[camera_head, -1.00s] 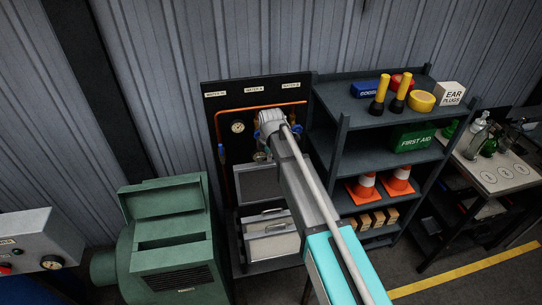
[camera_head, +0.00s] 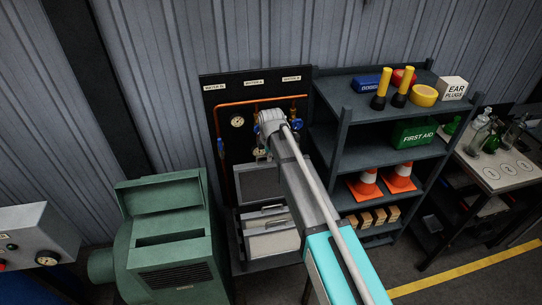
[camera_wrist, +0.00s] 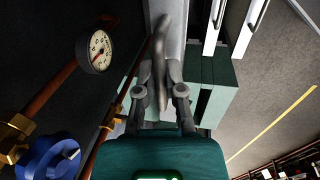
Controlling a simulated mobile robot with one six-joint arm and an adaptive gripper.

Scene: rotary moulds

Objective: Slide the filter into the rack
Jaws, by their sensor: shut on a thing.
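The fingers hide part of the grip. Just right of it are white-faced units with bar handles (camera_wrist: 214,28). In the head view the rack (camera_head: 239,238) stands below the gauge board, with a grey panel (camera_head: 262,183) on top and handled fronts below. My arm hides the gripper and part of the rack there.
A pressure gauge (camera_wrist: 97,50), copper pipe and blue valve (camera_wrist: 50,157) lie close to the gripper's left. A green machine (camera_head: 170,240) stands left of the rack. A dark shelf (camera_head: 370,155) with cones and boxes stands right. Floor shows at the right.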

